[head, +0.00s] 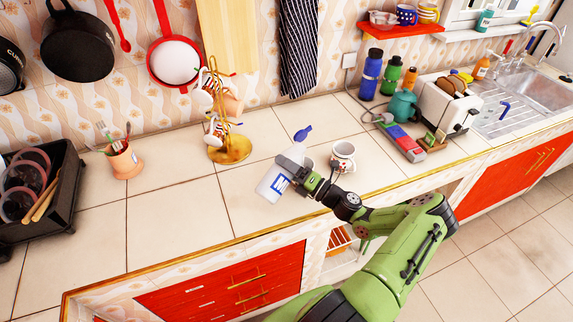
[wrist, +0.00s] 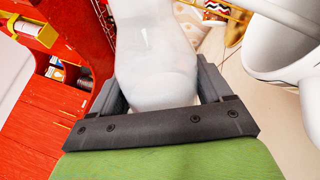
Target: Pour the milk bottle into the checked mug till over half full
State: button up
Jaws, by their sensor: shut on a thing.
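The milk bottle (head: 270,187) is white with a blue label. It is tilted in my gripper (head: 305,183) near the counter's front edge, its label end low and to the left. In the wrist view my gripper (wrist: 160,100) is shut on the white bottle (wrist: 155,50) between its two fingers. A white mug with a dark red pattern (head: 343,157) stands upright on the counter just right of and behind the gripper. I take it for the checked mug, though its pattern is small. A white mug shows at the right of the wrist view (wrist: 285,42).
A golden mug stand (head: 230,150) with hanging mugs stands behind left. A toaster (head: 447,105), teal kettle (head: 403,107) and several bottles are at right.

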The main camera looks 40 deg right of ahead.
jog(key=shift+r+m+h+p, duration=0.3)
jog(key=shift+m+p, duration=0.45)
jog(key=shift+m, duration=0.55)
